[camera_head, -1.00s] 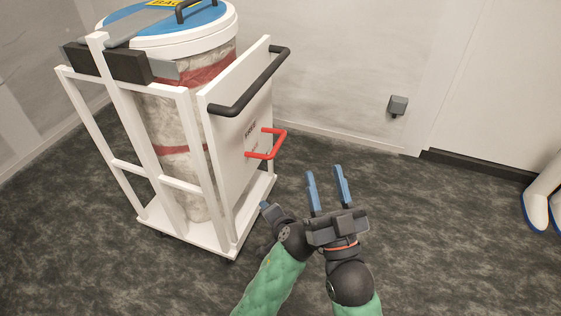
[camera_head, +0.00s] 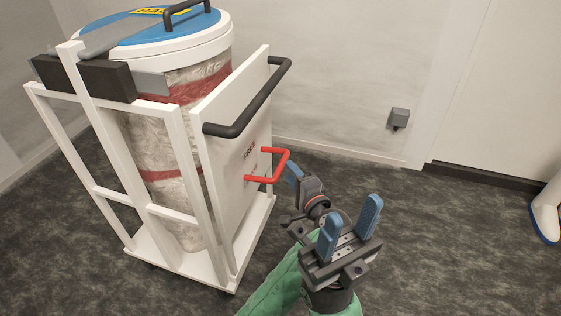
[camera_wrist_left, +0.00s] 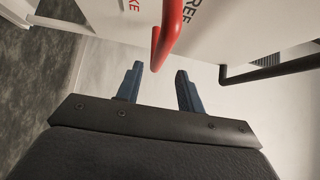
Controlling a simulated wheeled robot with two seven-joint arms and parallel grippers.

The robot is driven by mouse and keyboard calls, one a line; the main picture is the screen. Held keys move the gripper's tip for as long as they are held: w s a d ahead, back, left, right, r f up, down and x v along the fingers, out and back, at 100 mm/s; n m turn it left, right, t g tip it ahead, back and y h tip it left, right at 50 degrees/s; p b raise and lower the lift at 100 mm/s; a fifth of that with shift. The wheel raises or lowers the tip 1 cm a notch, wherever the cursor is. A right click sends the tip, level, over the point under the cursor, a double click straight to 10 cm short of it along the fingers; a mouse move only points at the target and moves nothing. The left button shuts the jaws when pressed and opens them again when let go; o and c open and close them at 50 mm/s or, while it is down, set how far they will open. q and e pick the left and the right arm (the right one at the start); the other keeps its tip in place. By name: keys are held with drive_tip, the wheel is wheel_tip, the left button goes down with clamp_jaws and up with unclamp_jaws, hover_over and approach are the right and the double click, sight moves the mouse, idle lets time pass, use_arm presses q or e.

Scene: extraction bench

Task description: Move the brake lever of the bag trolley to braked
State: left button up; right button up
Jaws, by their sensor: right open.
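The red U-shaped brake lever (camera_head: 280,160) sticks out from the white panel of the bag trolley (camera_head: 215,255), beside lettering that reads FREE at its upper part. My left gripper (camera_head: 294,172) is at the lever's outer end, partly hidden behind my other gripper and arm. In the left wrist view, its two blue fingers (camera_wrist_left: 160,74) stand apart, with the red lever (camera_wrist_left: 168,35) reaching down between their tips; I cannot tell whether they touch it. My right gripper (camera_head: 350,228) is open and empty, lower right of the lever.
A black push handle (camera_head: 245,115) sticks out above the lever. The trolley holds a tall wrapped drum with a blue and white lid (camera_head: 150,40). A grey wall box (camera_head: 399,118) is behind.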

sight(282, 160)
use_arm(q)
drive_tip(key=shift+b+x, duration=0.65)
drive_tip(key=shift+x, duration=2.5)
drive_tip(key=shift+c, duration=0.5)
